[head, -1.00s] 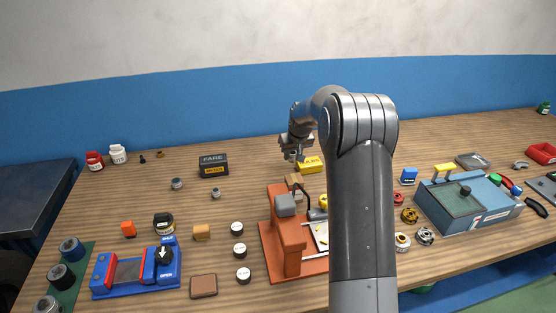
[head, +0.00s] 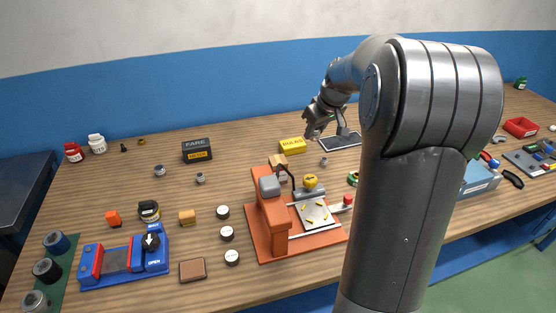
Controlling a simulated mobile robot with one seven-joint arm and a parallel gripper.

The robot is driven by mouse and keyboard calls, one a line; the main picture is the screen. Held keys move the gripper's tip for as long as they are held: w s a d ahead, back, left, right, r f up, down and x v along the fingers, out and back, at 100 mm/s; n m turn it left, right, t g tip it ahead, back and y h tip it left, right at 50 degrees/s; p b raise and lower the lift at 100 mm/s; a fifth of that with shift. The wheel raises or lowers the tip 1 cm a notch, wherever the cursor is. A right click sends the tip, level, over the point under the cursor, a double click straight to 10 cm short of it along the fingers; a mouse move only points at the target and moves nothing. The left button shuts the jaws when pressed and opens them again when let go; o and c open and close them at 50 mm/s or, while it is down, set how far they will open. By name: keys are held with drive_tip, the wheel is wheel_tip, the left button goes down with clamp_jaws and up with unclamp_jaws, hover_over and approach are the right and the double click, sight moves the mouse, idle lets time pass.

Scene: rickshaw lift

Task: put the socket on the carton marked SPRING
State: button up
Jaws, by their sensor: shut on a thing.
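My gripper (head: 310,132) is above the back middle of the table, just right of a yellow carton (head: 292,146). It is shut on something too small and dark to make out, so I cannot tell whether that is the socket. The yellow carton's lettering looks like BULBS but is hard to read. I can read SPRING on no carton here; my arm hides part of the table. Small grey metal pieces stand on the table: one (head: 159,170) and another (head: 200,178) at left, and one (head: 323,161) below my gripper. I cannot tell if any is a socket.
A black box (head: 197,151) marked FARE METER stands at back left. An orange press (head: 270,220) is at front middle, a blue fixture (head: 125,260) at front left. A red bin (head: 520,127) is at right.

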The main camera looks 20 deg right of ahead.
drive_tip(key=shift+s+r, duration=0.15)
drive_tip(key=shift+s, duration=0.25)
drive_tip(key=shift+w+a, duration=0.1)
drive_tip(key=shift+a, duration=0.2)
hover_over(276, 158)
drive_tip(key=s, duration=0.1)
drive_tip(key=f, duration=0.7)
drive_tip(key=shift+d, duration=0.2)
drive_tip(key=shift+f, duration=1.9)
drive_tip(key=shift+f, duration=0.15)
drive_tip(key=o, duration=1)
